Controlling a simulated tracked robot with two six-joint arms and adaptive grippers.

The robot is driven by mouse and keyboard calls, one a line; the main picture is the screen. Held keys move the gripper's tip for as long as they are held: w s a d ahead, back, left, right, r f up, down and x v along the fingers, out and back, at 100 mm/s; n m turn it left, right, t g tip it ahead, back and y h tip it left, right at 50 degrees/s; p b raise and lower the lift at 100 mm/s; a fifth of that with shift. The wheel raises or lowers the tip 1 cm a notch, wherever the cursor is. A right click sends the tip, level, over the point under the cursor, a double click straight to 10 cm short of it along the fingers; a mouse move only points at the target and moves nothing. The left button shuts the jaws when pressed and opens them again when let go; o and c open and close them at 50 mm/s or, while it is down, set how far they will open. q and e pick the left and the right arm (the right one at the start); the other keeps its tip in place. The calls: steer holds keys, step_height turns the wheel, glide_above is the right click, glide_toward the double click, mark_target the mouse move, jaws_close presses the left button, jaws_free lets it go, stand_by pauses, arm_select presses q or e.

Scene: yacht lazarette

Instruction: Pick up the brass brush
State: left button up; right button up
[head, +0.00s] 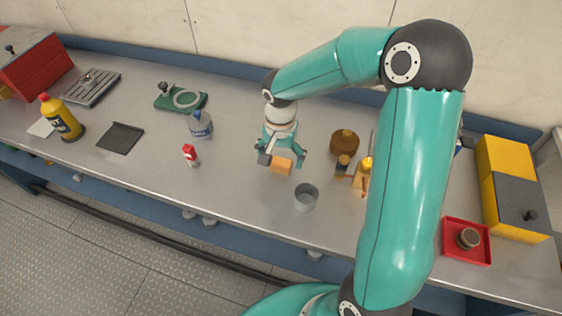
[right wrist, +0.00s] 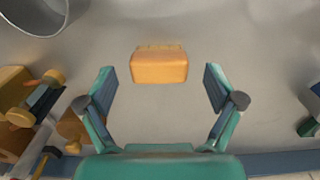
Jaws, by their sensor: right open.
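A small orange-brown block with a rough yellowish strip along one edge, which looks like the brass brush (head: 281,165), shows at my right gripper (head: 282,157) over the middle of the counter. In the right wrist view the brush (right wrist: 159,66) lies centred just beyond the fingertips of the right gripper (right wrist: 159,75). The fingers are spread wide, with clear gaps on both sides of the brush. I cannot tell the height of the fingertips above the counter. My left gripper is not in view.
A grey metal cup (head: 305,197) stands close in front. A brown round object (head: 344,143) and a wooden item with yellow parts (head: 362,178) are to the right. A red-capped bottle (head: 190,155) and a clear blue-labelled bottle (head: 200,125) stand left. A red tray (head: 449,238) is at the right.

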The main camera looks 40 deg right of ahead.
mark_target(280, 160)
steer(key=shift+f, duration=0.95)
steer(key=shift+c, duration=0.2)
steer(key=c, duration=1.2)
steer(key=shift+r, duration=0.1)
step_height(280, 160, up, 20)
steer(key=shift+f, duration=0.1)
